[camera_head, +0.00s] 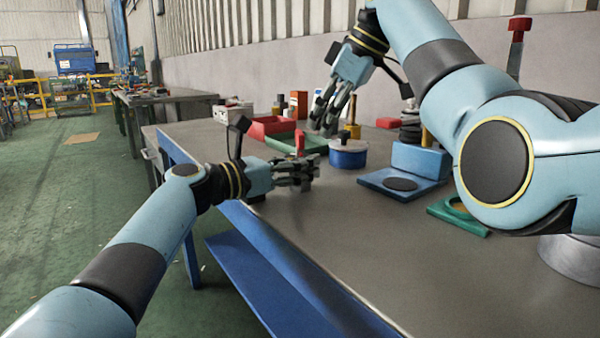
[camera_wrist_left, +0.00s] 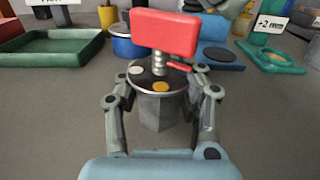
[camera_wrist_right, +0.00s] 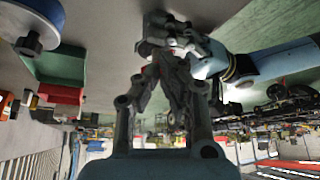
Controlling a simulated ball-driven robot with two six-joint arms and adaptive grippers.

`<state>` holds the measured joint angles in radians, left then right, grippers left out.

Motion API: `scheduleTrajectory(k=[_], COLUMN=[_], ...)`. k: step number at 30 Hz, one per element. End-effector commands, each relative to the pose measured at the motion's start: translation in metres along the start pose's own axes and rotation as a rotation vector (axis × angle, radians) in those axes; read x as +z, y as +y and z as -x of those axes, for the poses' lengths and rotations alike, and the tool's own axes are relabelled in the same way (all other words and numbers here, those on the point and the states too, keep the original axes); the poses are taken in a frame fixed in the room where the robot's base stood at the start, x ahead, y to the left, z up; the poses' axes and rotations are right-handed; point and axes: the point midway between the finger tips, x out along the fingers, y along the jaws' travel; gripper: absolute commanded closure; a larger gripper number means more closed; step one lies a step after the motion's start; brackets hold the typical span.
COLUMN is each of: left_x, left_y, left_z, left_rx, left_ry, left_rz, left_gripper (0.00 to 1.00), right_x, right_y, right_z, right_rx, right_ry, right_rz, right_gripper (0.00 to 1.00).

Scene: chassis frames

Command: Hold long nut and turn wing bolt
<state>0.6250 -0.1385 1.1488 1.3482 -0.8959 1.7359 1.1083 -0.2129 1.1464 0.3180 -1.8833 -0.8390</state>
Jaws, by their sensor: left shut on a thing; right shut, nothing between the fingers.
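The long nut (camera_wrist_left: 165,108) is a grey faceted block, upright in the left wrist view, with white and yellow spots on its dark top. The wing bolt (camera_wrist_left: 165,32) has a wide red head on a threaded shank rising from the nut's top; its red head also shows in the head view (camera_head: 299,143). My left gripper (camera_head: 305,172) is shut around the nut's sides low over the near table edge. My right gripper (camera_head: 325,120) is shut and empty, above and behind the bolt, pointing down. In the right wrist view its fingers (camera_wrist_right: 165,62) partly hide the left gripper and bolt.
A green tray (camera_wrist_left: 50,48), a red bin (camera_head: 268,127) and a blue round pot (camera_head: 348,155) stand behind the nut. A blue plate with a dark disc (camera_head: 400,184) and a green fixture (camera_head: 450,212) lie to the right. The front tabletop (camera_head: 340,230) is clear.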

Motion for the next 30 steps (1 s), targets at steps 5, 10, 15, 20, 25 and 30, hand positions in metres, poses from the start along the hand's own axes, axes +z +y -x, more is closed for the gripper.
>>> scheduleTrajectory(k=[5, 10, 15, 20, 25, 30], left_x=[0.000, 0.000, 0.000, 0.000, 0.000, 0.000], left_y=[0.000, 0.000, 0.000, 0.000, 0.000, 0.000], left_z=[0.000, 0.000, 0.000, 0.000, 0.000, 0.000], left_rx=[0.000, 0.000, 0.000, 0.000, 0.000, 0.000], left_ry=[0.000, 0.000, 0.000, 0.000, 0.000, 0.000], left_rz=[0.000, 0.000, 0.000, 0.000, 0.000, 0.000], left_gripper=[1.00, 1.00, 1.00, 1.00, 1.00, 1.00], right_x=[-0.012, -0.020, -0.022, -0.022, -0.023, -0.019], right_y=[0.000, 0.000, 0.000, 0.000, 0.012, 0.012], right_z=[0.022, 0.037, 0.041, 0.041, 0.052, 0.044], right_rx=[0.001, 0.001, 0.000, 0.000, 0.002, -0.002], right_ry=[0.001, 0.000, 0.000, 0.000, 0.000, -0.001], right_rz=[0.002, 0.000, 0.000, 0.000, -0.001, -0.001], right_gripper=[1.00, 1.00, 1.00, 1.00, 1.00, 1.00])
